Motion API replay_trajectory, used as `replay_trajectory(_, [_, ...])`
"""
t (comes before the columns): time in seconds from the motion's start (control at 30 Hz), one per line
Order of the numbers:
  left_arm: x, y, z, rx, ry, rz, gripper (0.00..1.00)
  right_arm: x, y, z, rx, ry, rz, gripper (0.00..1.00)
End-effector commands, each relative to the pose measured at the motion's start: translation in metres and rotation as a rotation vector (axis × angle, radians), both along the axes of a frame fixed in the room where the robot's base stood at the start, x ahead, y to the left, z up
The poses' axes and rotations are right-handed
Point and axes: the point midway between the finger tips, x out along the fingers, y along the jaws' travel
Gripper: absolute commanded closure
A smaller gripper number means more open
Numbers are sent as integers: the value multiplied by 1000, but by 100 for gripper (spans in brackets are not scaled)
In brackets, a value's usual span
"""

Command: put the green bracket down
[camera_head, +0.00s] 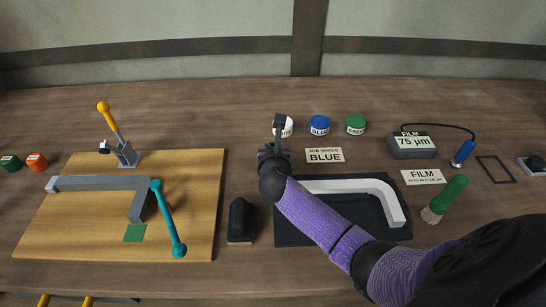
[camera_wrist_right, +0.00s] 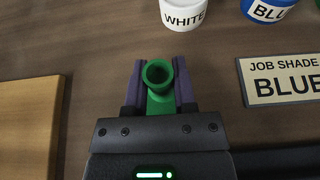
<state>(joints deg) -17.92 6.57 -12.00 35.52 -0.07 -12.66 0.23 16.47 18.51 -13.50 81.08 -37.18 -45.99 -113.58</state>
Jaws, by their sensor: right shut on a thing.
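The green bracket (camera_wrist_right: 158,74) shows in the right wrist view as a green ring with a stem below it. My right gripper (camera_wrist_right: 159,82) is shut on it, one purple finger on each side. I cannot tell whether the bracket touches the table. My left gripper is not in view.
The wooden board (camera_head: 190,190) with a grey frame and teal bar (camera_head: 168,218) is left. A black tray (camera_head: 300,235) with a white frame lies under my right arm. White, blue (camera_head: 319,125) and green pots stand behind. Bare table lies between board and gripper.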

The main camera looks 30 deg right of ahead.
Motion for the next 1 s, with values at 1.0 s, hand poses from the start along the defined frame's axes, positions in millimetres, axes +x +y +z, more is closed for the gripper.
replay_trajectory(1.0, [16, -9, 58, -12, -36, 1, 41, -7, 24, 109, 3, -3, 26, 100])
